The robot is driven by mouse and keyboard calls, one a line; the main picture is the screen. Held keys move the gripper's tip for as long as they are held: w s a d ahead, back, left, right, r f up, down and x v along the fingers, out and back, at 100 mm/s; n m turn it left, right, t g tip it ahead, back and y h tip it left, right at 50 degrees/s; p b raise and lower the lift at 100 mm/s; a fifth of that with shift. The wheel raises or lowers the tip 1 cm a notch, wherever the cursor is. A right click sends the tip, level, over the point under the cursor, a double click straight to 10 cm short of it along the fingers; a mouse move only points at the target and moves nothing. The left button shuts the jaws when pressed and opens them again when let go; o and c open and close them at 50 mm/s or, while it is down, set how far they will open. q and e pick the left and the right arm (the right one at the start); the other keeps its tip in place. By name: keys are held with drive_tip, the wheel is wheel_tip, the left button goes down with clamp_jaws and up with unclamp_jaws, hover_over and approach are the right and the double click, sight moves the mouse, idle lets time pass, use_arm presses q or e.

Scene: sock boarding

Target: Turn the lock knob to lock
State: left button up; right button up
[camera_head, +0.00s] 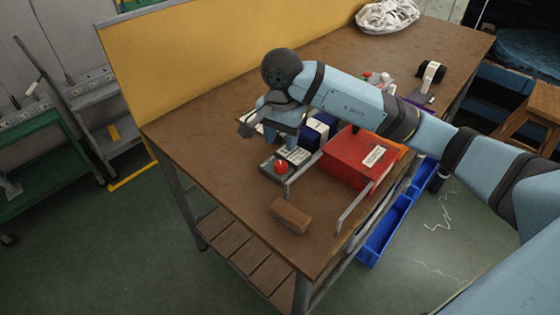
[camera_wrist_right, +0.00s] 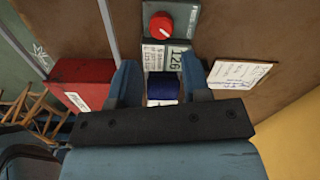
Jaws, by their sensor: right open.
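A round red knob (camera_head: 281,167) with a white pointer mark sits on a dark grey plate (camera_head: 267,176) on the brown table. The knob also shows at the top of the right wrist view (camera_wrist_right: 161,25), with white printed labels (camera_wrist_right: 165,58) just below it. My right gripper (camera_head: 288,135) reaches in from the right above the table, close to the knob but apart from it. In the right wrist view its blue fingers (camera_wrist_right: 162,82) are spread, and a dark blue part (camera_wrist_right: 163,91) shows between them. I cannot tell whether they touch it. My left gripper is out of view.
A red box (camera_head: 352,160) with a white label stands right of the knob, beside metal handles (camera_head: 300,175). A brown block (camera_head: 290,216) lies near the front edge. A white card (camera_wrist_right: 240,74) lies beside the gripper. The table's left end is clear.

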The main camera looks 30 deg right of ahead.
sight(281, 164)
wheel_tip(281, 164, down, 8)
drive_tip(key=shift+w+f+b, duration=0.1)
drive_tip(key=shift+b, duration=0.3)
drive_tip(key=shift+c, duration=0.2)
